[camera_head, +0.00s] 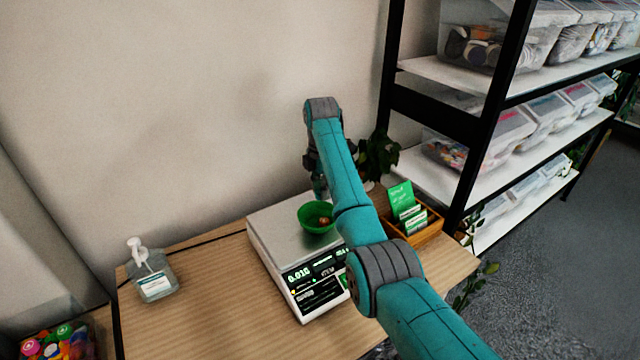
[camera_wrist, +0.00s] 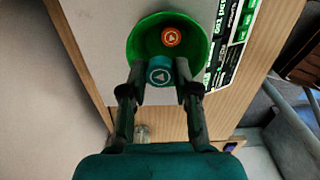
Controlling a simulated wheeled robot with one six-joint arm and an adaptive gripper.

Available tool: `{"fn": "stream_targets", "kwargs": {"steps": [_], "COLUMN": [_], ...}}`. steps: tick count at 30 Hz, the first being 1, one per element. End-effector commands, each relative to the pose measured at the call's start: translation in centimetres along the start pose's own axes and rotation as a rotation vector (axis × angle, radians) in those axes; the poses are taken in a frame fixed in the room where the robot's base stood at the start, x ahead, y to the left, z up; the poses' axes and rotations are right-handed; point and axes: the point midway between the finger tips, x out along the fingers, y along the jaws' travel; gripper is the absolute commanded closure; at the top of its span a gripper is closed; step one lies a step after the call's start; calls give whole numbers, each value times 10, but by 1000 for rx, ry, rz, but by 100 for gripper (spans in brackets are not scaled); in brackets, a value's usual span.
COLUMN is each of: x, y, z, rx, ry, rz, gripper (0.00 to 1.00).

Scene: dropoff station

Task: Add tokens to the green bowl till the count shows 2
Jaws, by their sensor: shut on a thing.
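The green bowl (camera_head: 308,222) sits on the scale (camera_head: 262,232); it also shows in the wrist view (camera_wrist: 138,40). An orange token (camera_wrist: 171,37) with a white mark lies inside the bowl. My gripper (camera_wrist: 159,88) is shut on a teal token (camera_wrist: 159,72), held at the bowl's near rim in the wrist view. Whether the held token touches the bowl I cannot tell. In the head view my gripper (camera_head: 319,184) is behind and above the bowl, partly hidden by my arm. The scale's display (camera_head: 299,276) seems to read 0.010; its other figures are too small or covered.
A pump bottle (camera_head: 152,281) stands on the left of the wooden table (camera_head: 205,300). A container of colourful tokens (camera_head: 58,341) is at lower left. A wooden card holder (camera_head: 428,232) and a plant (camera_head: 378,155) are right of the scale, near a shelf rack (camera_head: 450,125).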

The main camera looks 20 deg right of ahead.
Motion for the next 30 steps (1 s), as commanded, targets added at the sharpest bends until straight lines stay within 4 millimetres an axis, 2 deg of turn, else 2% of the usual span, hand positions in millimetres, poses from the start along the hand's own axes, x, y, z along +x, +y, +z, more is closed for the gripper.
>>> {"fn": "stream_targets", "kwargs": {"steps": [12,23,24,27,30], "x": [43,49,49,49,49], "y": [0,0,0,0,0], "z": [0,0,0,0,0], "rx": [0,0,0,0,0], "ry": [0,0,0,0,0], "rz": [0,1,1,1,1], "gripper": [82,82,62,40,40]}}
